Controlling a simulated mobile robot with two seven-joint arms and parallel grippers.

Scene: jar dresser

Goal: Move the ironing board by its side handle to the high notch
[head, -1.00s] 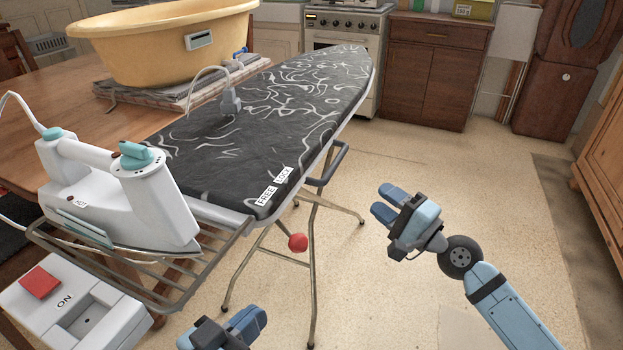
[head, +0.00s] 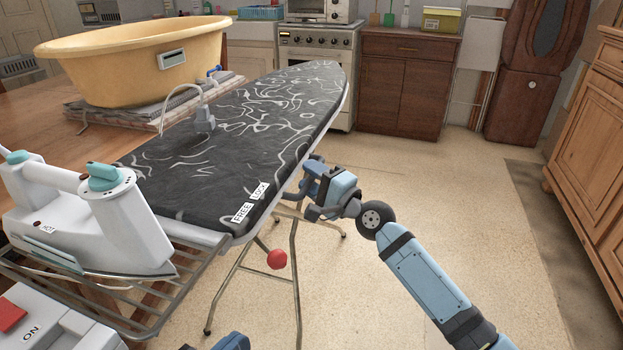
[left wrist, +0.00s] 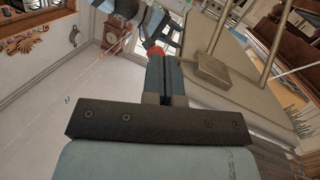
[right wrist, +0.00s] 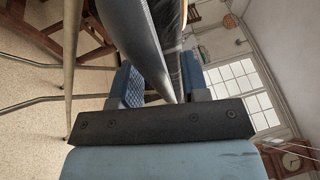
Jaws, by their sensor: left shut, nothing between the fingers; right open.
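The ironing board (head: 240,130) has a dark patterned cover, with FREE and LOCK labels near its front right corner. Its dark side handle (head: 284,209) sits under the right edge, partly hidden by my right gripper. My right gripper (head: 312,180) is open at the handle. In the right wrist view, a dark grey bar, which looks like the handle, runs between the open fingers (right wrist: 162,90). A red knob (head: 277,259) hangs below the board's front. My left gripper (head: 232,343) is low at the bottom edge, shut and empty; its fingers show in the left wrist view (left wrist: 166,75).
A white iron (head: 85,220) stands on the wire rack (head: 150,310) at the board's front. A yellow tub (head: 110,75) sits on the wooden table at left. A corded grey plug-like piece (head: 204,120) is on the board. Floor to the right is clear.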

